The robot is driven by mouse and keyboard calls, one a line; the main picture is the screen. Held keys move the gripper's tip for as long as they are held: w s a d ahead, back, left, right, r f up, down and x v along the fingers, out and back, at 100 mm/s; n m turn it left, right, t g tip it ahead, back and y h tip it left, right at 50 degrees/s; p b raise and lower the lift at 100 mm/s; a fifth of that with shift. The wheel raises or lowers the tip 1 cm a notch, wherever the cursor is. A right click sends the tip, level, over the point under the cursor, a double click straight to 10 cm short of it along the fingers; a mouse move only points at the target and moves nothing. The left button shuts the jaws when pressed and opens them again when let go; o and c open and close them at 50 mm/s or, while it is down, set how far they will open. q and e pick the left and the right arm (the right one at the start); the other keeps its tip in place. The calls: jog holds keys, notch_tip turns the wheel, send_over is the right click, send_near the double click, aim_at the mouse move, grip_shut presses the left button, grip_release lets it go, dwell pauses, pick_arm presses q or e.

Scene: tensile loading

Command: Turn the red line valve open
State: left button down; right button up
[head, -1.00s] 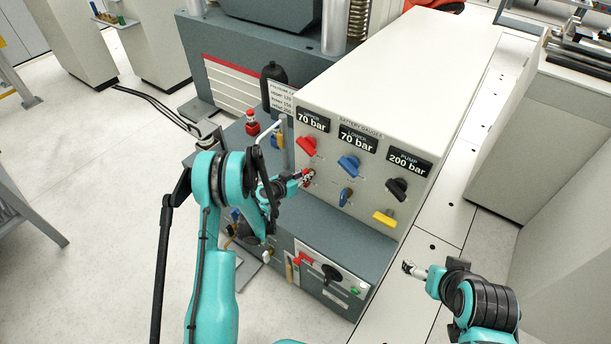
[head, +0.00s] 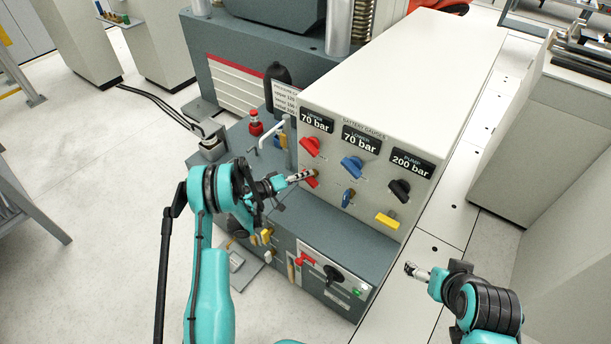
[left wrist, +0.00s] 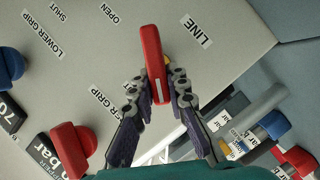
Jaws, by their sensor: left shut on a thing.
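The red line valve handle (left wrist: 153,60) shows in the left wrist view as a long red lever beside the LINE label. In the head view only a small red part of it (head: 312,183) shows at my left gripper (head: 303,175), low on the pale panel. In the left wrist view the fingers of the left gripper (left wrist: 157,86) are closed on both sides of the lever's near part. The lever's far end points toward the picture's top, with the OPEN label to its upper left. My right gripper (head: 413,270) is away from the panel at lower right, and its jaw opening is too small to judge.
A larger red knob (head: 310,147) sits above the valve. Blue knobs (head: 351,167), a black knob (head: 399,190) and a yellow handle (head: 387,220) are to the right. A grey lever (head: 270,131) and a red-capped part (head: 255,125) stand at left.

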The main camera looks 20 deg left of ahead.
pick_arm(q)
jog(key=n+h, duration=0.1)
jog(key=n, duration=0.1)
jog(key=f+n+t+h, duration=0.1)
jog(key=n, duration=0.2)
jog(key=shift+w+a, duration=0.1)
jog(key=shift+a, duration=0.1)
jog(key=shift+n, duration=0.3)
dwell(0.3)
jog(key=c, duration=1.5)
grip_release()
jog(key=v, duration=1.2)
jog(key=shift+f, duration=0.2)
